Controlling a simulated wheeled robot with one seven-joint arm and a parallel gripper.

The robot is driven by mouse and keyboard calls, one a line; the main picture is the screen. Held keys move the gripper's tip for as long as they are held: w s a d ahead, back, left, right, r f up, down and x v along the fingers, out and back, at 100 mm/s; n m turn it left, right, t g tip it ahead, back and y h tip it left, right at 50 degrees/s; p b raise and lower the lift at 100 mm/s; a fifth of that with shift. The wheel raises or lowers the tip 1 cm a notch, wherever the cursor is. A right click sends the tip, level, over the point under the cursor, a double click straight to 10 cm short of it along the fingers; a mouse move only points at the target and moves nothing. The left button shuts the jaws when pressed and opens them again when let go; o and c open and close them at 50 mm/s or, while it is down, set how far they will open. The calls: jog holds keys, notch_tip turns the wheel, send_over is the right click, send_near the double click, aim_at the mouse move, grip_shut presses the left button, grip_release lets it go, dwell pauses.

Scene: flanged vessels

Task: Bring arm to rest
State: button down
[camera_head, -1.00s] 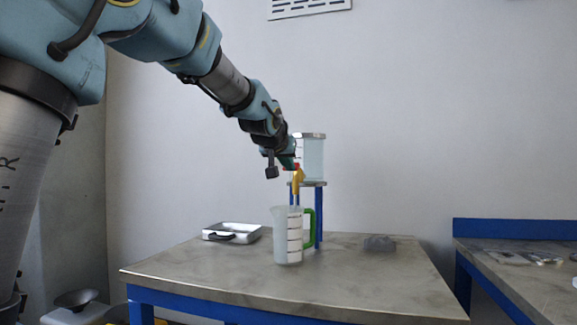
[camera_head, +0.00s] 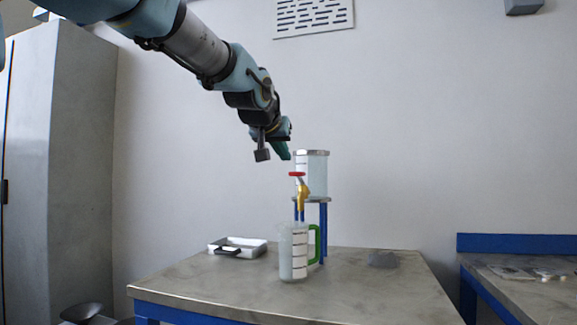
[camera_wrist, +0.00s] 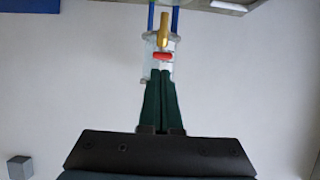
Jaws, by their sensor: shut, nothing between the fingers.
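My gripper (camera_head: 284,151) is raised above the table, near the upper left of a clear vessel (camera_head: 313,173) on a blue stand. In the wrist view its dark green fingers (camera_wrist: 163,76) are together and hold nothing. A brass tap (camera_head: 303,194) with a red handle (camera_head: 297,174) is on the vessel's front; it also shows in the wrist view (camera_wrist: 163,29), beyond the fingertips. A clear measuring jug (camera_head: 292,252) with a green handle (camera_head: 316,243) stands upright on the table below the tap.
A white tray (camera_head: 257,247) with a dark-handled item lies at the table's back left. A small grey block (camera_head: 382,259) lies at the right. The table's front (camera_head: 330,305) is clear. A second blue-edged table (camera_head: 515,243) is at the far right, and a grey cabinet (camera_head: 70,170) at the left.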

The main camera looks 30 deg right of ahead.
jog(key=shift+s+a+r, duration=0.25)
jog(key=shift+s+a, duration=0.15)
jog(key=w+a+f+n+g+y, duration=0.1)
jog(key=a+f+n+g+y, duration=0.15)
jog(key=a+f, duration=1.1)
jog(key=w+a+f+n+g+y, duration=0.15)
jog(key=a+f+y, duration=0.25)
jog(key=a+f, duration=0.9)
jog(key=s+a+f+n+g+y, duration=0.1)
jog(key=s+a+f+n+g, duration=0.1)
jog(key=s+a+f, duration=0.4)
jog(key=s+a+f+n+g+y, duration=0.1)
jog(key=s+a+f+g, duration=0.1)
jog(key=s+a+f, duration=0.5)
notch_tip(320, 180, up, 10)
jog(key=d+p, duration=0.2)
jog(key=p, duration=1)
jog(key=shift+d, duration=0.15)
